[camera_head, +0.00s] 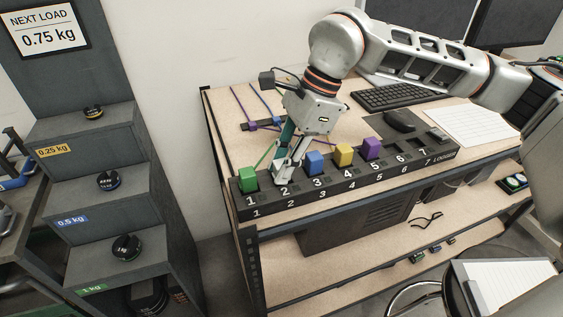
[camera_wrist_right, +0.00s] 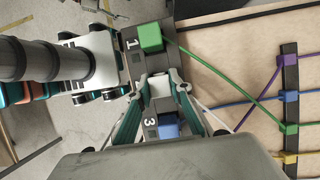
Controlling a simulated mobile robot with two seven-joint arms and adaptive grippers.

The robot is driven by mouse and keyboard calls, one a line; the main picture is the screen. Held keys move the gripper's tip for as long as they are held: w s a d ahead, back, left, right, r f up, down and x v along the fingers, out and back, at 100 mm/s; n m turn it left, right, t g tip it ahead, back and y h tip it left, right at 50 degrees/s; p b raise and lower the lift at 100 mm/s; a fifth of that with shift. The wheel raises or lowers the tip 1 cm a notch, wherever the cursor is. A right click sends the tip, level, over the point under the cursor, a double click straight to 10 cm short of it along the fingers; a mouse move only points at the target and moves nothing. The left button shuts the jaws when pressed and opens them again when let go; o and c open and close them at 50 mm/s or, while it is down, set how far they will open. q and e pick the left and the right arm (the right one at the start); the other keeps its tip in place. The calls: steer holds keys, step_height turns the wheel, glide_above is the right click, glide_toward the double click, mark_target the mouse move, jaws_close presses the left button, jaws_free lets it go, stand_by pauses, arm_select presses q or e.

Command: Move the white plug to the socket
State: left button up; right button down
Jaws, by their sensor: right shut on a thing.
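My right gripper (camera_head: 281,180) points down at position 2 of the dark numbered socket strip (camera_head: 330,196). In the right wrist view its fingers (camera_wrist_right: 158,88) are closed on the white plug (camera_wrist_right: 157,82), between the green plug (camera_wrist_right: 150,38) and the blue plug (camera_wrist_right: 168,126). The fingers mostly hide the white plug in the head view. I cannot tell whether it sits in socket 2 or just above it. My left gripper is not in view.
Green (camera_head: 248,180), blue (camera_head: 314,162), yellow (camera_head: 343,155) and purple (camera_head: 371,148) plugs stand at positions 1, 3, 4 and 5. Behind, cables cross a dark cable bar (camera_head: 262,124).

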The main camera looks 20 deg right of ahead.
steer(key=c, duration=1.7)
jaws_free()
steer(key=o, duration=0.4)
steer(key=shift+r+p, duration=2.2)
steer(key=shift+r, duration=1.35)
steer(key=shift+f, duration=0.1)
